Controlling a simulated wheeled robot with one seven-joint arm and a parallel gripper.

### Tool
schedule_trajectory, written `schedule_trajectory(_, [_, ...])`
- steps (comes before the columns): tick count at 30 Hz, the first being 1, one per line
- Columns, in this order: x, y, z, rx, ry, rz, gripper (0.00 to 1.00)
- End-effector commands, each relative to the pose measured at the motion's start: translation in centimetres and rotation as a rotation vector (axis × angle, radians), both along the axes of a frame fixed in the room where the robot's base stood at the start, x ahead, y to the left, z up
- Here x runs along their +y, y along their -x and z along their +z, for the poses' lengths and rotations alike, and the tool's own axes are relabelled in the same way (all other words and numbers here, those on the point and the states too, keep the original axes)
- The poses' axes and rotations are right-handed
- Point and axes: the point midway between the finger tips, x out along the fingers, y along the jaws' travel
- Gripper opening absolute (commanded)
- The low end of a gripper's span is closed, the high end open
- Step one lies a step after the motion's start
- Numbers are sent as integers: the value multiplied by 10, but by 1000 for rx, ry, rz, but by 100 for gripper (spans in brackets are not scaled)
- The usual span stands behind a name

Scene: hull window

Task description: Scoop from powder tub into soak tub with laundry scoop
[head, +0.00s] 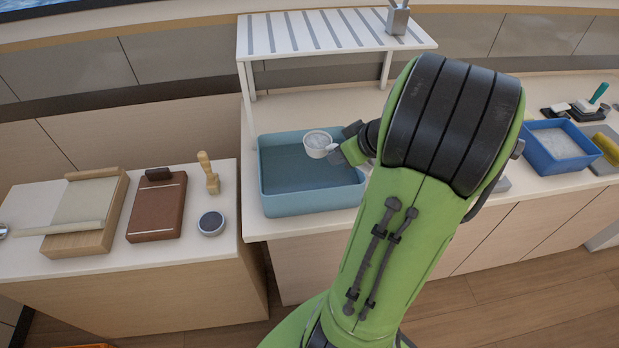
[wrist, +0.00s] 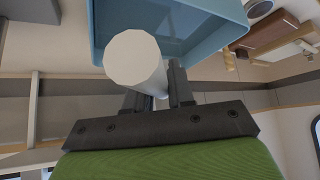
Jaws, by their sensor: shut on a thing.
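The white laundry scoop (head: 318,152) is in my gripper (head: 340,153), which is shut on it. The scoop looks roughly upright, with pale powder in its cup. It is above the back right part of the teal soak tub (head: 285,207). The scoop (wrist: 132,58) also shows in the wrist view between the fingers of my gripper (wrist: 160,92), with the soak tub (wrist: 215,38) beyond it. The blue powder tub (head: 540,160) stands on the counter at the far right and holds pale powder.
A white slatted rack (head: 320,52) stands behind the soak tub. On the left counter are a wooden tray (head: 90,240), a brown board (head: 157,210), a wooden-handled tool (head: 209,175) and a round dark tin (head: 211,223). A yellow item (head: 607,148) lies beside the powder tub.

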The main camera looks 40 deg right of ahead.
Motion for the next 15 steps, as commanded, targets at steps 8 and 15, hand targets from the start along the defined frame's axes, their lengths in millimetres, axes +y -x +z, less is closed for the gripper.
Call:
schedule_trajectory(8, [0,0,-21,-2,1,0,0])
schedule_trajectory(15, [0,0,-18,-3,1,0,0])
